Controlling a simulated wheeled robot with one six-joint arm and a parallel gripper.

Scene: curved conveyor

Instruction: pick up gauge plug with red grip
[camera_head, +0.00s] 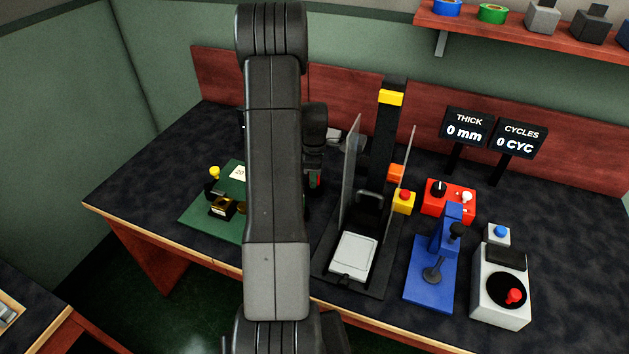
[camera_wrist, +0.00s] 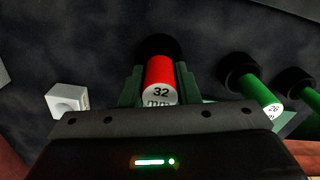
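The gauge plug with the red grip (camera_wrist: 160,72) is in the middle of the wrist view. Its near end face is white and reads "32 mm", and its far end is wide and black. My gripper (camera_wrist: 160,88) has one dark green finger on each side of the red grip, very close to it. I cannot tell whether the fingers touch it. Two plugs with green grips, a nearer one (camera_wrist: 262,92) and one at the right edge (camera_wrist: 302,90), lie to the right in the wrist view.
A small white block (camera_wrist: 67,101) is left of the gripper. In the head view a green mat (camera_head: 196,213) is left of my arm. A press with clear side panels (camera_head: 352,175), a blue lever device (camera_head: 430,275) and a white box (camera_head: 505,310) stand right of it on the dark bench.

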